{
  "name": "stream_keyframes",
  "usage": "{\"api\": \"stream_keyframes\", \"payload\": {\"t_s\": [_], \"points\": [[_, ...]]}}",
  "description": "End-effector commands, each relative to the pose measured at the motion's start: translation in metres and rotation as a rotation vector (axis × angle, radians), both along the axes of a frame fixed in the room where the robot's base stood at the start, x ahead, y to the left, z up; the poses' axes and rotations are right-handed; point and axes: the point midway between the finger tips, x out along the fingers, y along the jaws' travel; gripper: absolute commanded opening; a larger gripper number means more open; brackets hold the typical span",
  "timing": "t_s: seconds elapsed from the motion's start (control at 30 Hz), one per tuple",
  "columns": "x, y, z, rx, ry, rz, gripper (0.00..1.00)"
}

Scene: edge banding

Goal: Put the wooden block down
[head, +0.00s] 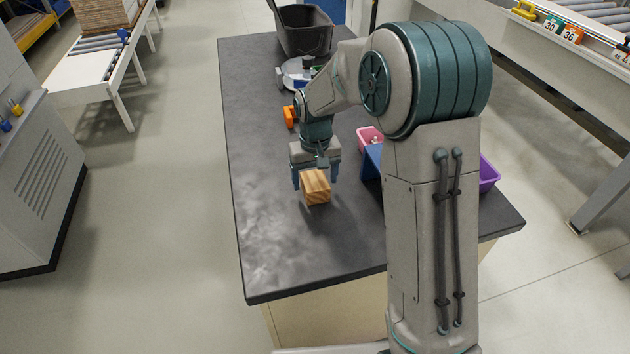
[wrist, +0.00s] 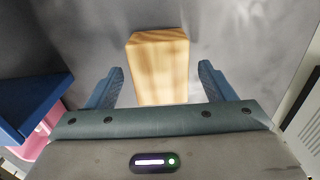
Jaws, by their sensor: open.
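The wooden block (head: 316,187) is light brown with visible grain and sits at the dark worktop (head: 270,230), below my gripper in the head view. My gripper (head: 315,178) is over the block with its blue fingers on either side. In the wrist view the block (wrist: 160,68) lies between the two fingers of my gripper (wrist: 160,88), with a gap on each side, so the jaws are open. The block's underside is hidden, so I cannot tell for certain whether it rests flat on the worktop.
A blue bin (head: 372,162), a pink bin (head: 367,136) and a purple bin (head: 489,174) stand to the right, partly behind my arm. A black crate (head: 304,32) stands at the far end. The worktop's left and front areas are clear.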

Motion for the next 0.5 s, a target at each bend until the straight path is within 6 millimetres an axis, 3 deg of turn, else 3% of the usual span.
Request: {"api": "stream_keyframes", "payload": {"t_s": [0.3, 0.5], "points": [[0.0, 0.0, 0.07, 0.001, -0.004, 0.0, 0.76], [0.0, 0.0, 0.097, 0.0, -0.002, 0.0, 0.76]]}}
